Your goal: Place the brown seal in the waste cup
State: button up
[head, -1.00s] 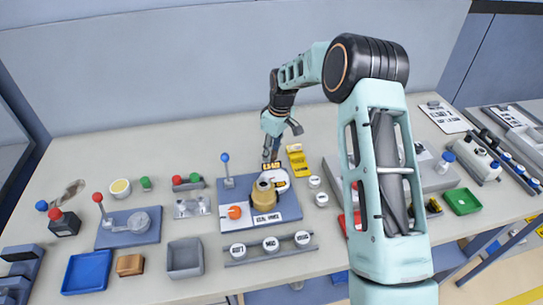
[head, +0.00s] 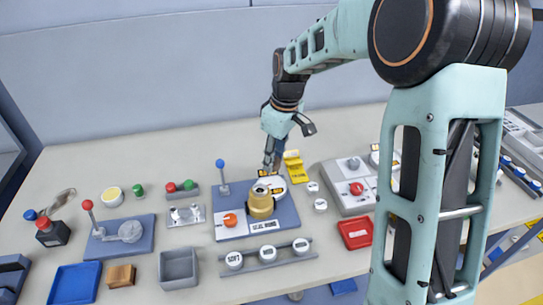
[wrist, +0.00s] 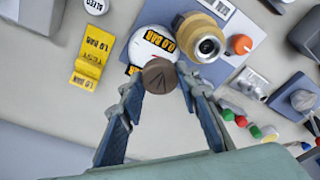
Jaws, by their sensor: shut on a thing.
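My gripper (head: 270,166) is above the far edge of the blue board, behind the brass filler neck. In the wrist view my gripper (wrist: 160,84) is shut on the brown seal (wrist: 158,75), a round brown disc with dark lines on its face. The seal is too small to make out in the head view. No vessel carries a readable waste label. An open grey square bin (head: 179,281) stands at the front left and may be the waste cup, but I cannot tell.
The brass neck (head: 260,204) stands on the blue board (head: 285,217) with a blue-knobbed lever (head: 220,165) at its left. A yellow stand (head: 294,168) is close right of my gripper. A blue tray (head: 74,284) and red tray (head: 355,233) are farther out.

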jog(key=shift+s+d+r, duration=0.15)
jog(key=shift+s+r, duration=0.15)
jog(key=shift+s, duration=0.45)
jog(key=shift+s+d+r, duration=0.1)
jog(key=shift+s+r, duration=0.2)
jog(key=shift+s, duration=0.4)
jog(key=s+d+f+m+p, duration=0.1)
jog(key=s+d+f+m, duration=0.1)
jog(key=d+m, duration=0.3)
jog(key=s+d+f+m+h+p, duration=0.1)
jog(key=s+d+f+m+p, duration=0.1)
jog(key=d+m, duration=0.4)
jog(key=shift+s+f+t, duration=0.4)
jog(key=shift+s+f, duration=0.35)
jog(key=shift+f, duration=0.15)
